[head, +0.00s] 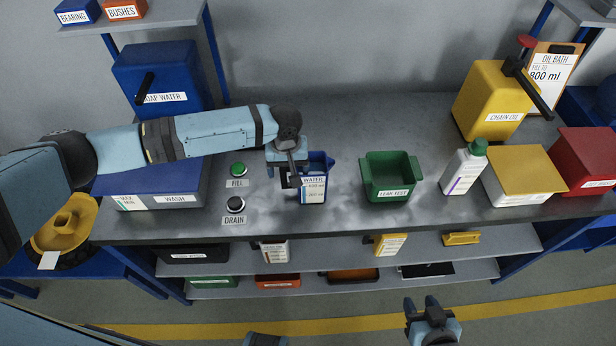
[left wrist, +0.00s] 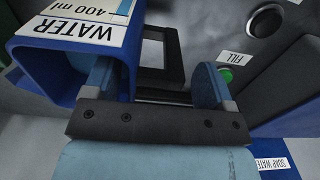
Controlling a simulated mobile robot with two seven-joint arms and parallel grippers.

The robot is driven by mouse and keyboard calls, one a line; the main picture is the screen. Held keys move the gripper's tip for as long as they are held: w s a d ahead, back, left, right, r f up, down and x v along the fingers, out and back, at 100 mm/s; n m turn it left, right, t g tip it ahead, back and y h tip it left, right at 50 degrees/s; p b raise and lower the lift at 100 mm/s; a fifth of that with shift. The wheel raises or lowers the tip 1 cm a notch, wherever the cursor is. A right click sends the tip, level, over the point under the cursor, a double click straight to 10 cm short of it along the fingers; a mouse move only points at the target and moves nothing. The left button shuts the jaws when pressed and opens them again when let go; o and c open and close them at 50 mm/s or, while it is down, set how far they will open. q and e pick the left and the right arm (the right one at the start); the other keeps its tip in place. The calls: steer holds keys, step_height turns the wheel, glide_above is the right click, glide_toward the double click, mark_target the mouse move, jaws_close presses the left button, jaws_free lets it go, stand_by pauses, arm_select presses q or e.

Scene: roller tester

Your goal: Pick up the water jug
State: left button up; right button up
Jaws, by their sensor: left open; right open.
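The blue water jug (head: 318,163), with a white WATER label, stands upright on the grey bench; its side and label (left wrist: 85,30) fill the upper left of the left wrist view. My left gripper (head: 284,178) is at the jug's left side, fingers apart. In the left wrist view, the jug's dark handle (left wrist: 152,48) shows between the two open fingers of the gripper (left wrist: 155,82). I cannot tell whether either finger touches the jug. My right gripper (head: 421,303) is open and empty, low in front of the bench.
The FILL button (head: 238,170) and DRAIN button (head: 236,204) are left of the jug. A green LEAK TEST bin (head: 390,190) and a white bottle (head: 461,172) stand to its right. Lower shelves hold several bins.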

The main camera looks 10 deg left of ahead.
arm_select(q)
steer(key=shift+f, duration=0.85)
steer(key=shift+r, duration=0.1)
jaws_close()
steer(key=shift+w+r, duration=0.1)
step_height(320, 180, up, 20)
steer(key=shift+f, duration=0.25)
stand_by(0.9)
